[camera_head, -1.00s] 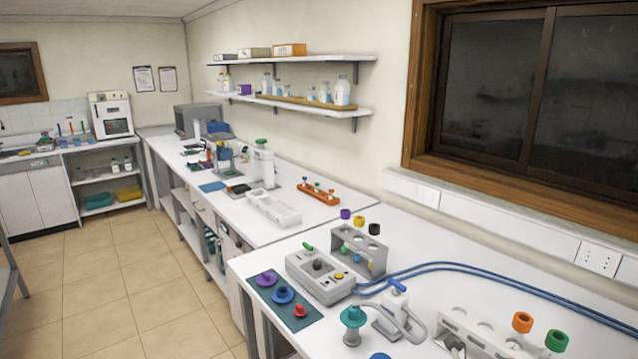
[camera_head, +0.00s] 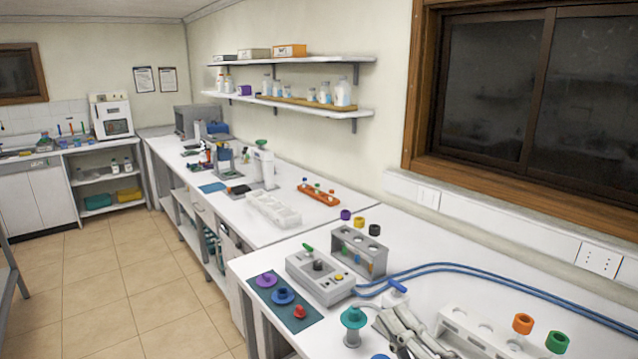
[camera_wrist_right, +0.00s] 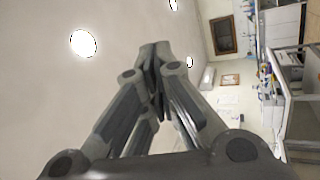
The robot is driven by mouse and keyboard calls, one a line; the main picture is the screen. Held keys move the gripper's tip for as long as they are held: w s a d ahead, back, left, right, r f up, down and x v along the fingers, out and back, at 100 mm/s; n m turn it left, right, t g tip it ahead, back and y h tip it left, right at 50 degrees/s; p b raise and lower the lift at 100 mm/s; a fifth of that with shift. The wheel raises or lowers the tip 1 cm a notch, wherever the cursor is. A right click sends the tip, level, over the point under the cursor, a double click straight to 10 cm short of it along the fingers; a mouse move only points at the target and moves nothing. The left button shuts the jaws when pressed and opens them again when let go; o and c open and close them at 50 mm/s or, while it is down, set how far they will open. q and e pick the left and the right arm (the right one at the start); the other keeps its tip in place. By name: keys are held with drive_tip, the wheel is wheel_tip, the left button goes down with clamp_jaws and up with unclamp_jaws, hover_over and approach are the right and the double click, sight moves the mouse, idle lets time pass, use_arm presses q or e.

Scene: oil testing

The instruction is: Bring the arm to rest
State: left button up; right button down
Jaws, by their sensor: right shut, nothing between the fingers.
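My right gripper (camera_head: 392,318) rises from the bottom edge of the head view, in front of the right-hand bench. In the right wrist view its fingers (camera_wrist_right: 155,50) meet at their tips, shut with nothing between them. Behind them that view shows ceiling and a wall turned sideways. In the head view the gripper hides most of a white stand with a blue top (camera_head: 398,286). I cannot tell how high it is above the bench. My left gripper is not in view.
A teal-topped piece (camera_head: 353,318) stands just left of the gripper, and a white rack (camera_head: 455,319) just right. A grey control box (camera_head: 320,279), a grey tube rack (camera_head: 358,252) and blue hoses (camera_head: 450,266) lie beyond. Tiled floor (camera_head: 150,290) is clear at left.

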drive_tip(key=d+f+m+t+h, duration=0.2)
drive_tip(key=d+m+h, duration=0.5)
drive_tip(key=m+h, duration=0.2)
drive_tip(key=s+d+f+m+g+h, duration=0.25)
drive_tip(key=d+f+m+g, duration=0.2)
drive_tip(key=f, duration=0.35)
drive_tip(key=s+d+f+m+g+h, duration=0.25)
drive_tip(key=f+m+h, duration=0.2)
drive_tip(key=f, duration=0.25)
drive_tip(key=s+a+f+m+g+y, duration=0.1)
drive_tip(key=s+a+f+g+y, duration=0.15)
drive_tip(key=s+f+g, duration=0.4)
drive_tip(key=s+a+f+m+g+y, duration=0.1)
drive_tip(key=s+a+f+g+y, duration=0.2)
drive_tip(key=s+f, duration=0.65)
drive_tip(key=s+f+g+b, duration=0.3)
drive_tip(key=f+b, duration=0.1)
drive_tip(key=f, duration=2.3)
use_arm(q)
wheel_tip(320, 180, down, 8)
drive_tip(key=b, duration=0.4)
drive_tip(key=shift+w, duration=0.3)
use_arm(e)
drive_tip(key=s+d+f+h, duration=0.1)
drive_tip(key=s+d+f, duration=0.2)
drive_tip(key=s+f, duration=1.4)
wheel_tip(320, 180, down, 4)
drive_tip(key=shift+s+f+g, duration=0.15)
drive_tip(key=shift+s+g, duration=0.15)
drive_tip(key=shift+g, duration=0.15)
